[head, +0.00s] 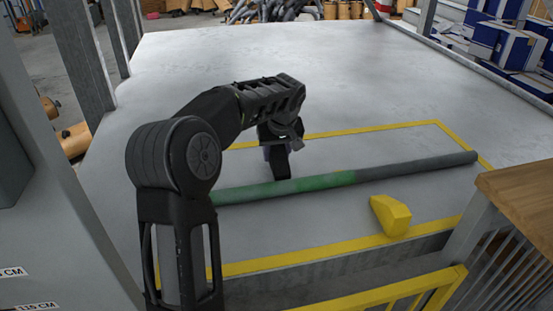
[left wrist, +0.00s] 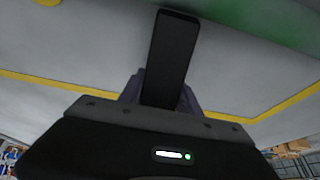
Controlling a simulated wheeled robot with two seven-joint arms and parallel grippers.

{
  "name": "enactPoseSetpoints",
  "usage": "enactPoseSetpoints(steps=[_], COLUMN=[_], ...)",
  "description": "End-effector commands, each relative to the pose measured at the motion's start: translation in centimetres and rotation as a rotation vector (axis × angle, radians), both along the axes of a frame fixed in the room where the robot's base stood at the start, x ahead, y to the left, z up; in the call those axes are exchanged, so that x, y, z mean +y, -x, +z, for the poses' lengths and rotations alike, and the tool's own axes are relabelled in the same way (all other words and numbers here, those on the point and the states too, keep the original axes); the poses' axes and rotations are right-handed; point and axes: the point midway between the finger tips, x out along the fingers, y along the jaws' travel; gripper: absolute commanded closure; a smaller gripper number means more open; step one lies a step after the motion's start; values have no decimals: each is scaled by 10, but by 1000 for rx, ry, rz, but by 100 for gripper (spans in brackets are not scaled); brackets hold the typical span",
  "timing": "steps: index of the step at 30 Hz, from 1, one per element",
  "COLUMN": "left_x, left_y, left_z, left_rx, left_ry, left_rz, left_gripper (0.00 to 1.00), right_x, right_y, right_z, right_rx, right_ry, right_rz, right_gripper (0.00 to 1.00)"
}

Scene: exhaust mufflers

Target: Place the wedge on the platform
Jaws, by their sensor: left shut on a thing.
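A yellow wedge (head: 391,215) lies on the grey platform (head: 330,65), in front of the pipe and right of my left gripper. A bit of yellow shows at the top left edge of the left wrist view (left wrist: 47,2). My left gripper (head: 279,160) points down just behind the pipe, left of the middle. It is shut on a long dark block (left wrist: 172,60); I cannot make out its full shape. The block's tip is close to the pipe; I cannot tell if they touch. My right gripper is not in view.
A long grey and green pipe (head: 410,166) lies across the yellow-outlined area. A yellow rail (head: 400,291) runs along the front, and a wooden top (head: 522,197) is at right. Blue and white boxes (head: 500,45) stand beyond the right edge. The rear platform is clear.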

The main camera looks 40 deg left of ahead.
Motion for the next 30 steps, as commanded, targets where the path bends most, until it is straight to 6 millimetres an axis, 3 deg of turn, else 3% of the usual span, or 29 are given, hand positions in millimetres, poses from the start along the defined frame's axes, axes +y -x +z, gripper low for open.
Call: enactPoseSetpoints(steps=[5,17,18,25,30], left_x=[1,0,0,0,0], left_y=[0,0,0,0,0], left_z=[-20,-27,-25,-25,-25], left_rx=[1,-2,-1,0,0], left_ry=[-1,-1,-1,0,0], left_rz=[0,0,0,0,0], left_gripper=[100,100,57,38,38], right_x=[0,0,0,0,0], right_y=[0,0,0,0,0], right_z=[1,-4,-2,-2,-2], right_rx=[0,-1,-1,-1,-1], right_ry=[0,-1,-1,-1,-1], right_rz=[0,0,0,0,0], right_gripper=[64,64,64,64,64])
